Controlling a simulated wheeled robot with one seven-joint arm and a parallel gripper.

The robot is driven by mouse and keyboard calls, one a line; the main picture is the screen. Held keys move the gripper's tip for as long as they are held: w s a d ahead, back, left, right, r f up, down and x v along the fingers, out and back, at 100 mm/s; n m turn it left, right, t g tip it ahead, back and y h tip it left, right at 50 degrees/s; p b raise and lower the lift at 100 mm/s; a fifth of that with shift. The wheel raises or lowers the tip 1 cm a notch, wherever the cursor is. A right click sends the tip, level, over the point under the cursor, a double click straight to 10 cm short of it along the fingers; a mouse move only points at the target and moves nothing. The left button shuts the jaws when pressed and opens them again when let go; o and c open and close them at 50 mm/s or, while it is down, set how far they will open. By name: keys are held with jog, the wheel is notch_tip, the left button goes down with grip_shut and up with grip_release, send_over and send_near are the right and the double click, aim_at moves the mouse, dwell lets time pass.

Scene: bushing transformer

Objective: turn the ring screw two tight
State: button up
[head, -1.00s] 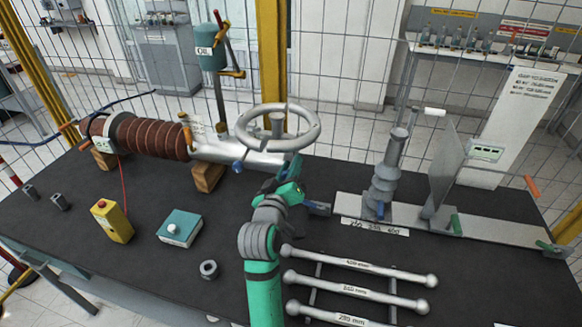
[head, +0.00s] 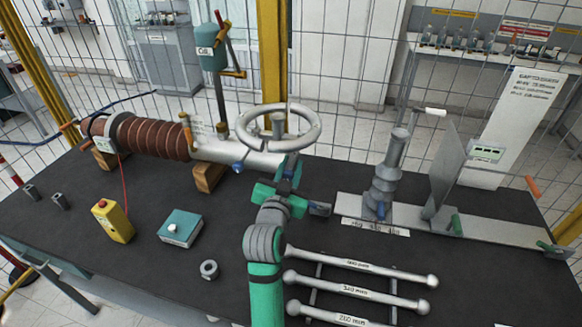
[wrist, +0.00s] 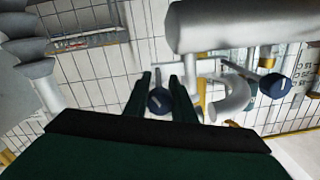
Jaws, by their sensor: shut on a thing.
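The ring screws show as dark blue heads under the grey metal end of the bushing (head: 240,152). In the wrist view one blue ring screw (wrist: 159,101) sits between the two dark fingers of my gripper (wrist: 162,88), which is shut on it. The other blue ring screw (wrist: 275,85) stands free to the right, and in the head view it shows (head: 238,168) left of my arm. In the head view my gripper (head: 290,162) reaches the right end of the bushing and hides the held screw. I cannot tell how tight either screw is.
Several labelled rods (head: 355,290) lie front right. A yellow button box (head: 112,221) and a teal box (head: 180,228) are front left.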

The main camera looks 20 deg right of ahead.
jog(key=shift+a+f+m, duration=0.1)
jog(key=shift+m, duration=1.8)
jog(key=o, duration=1)
jog(key=v, duration=1)
jog(key=shift+s, duration=0.1)
jog(key=shift+s+a, duration=0.15)
jog(key=shift+s, duration=0.1)
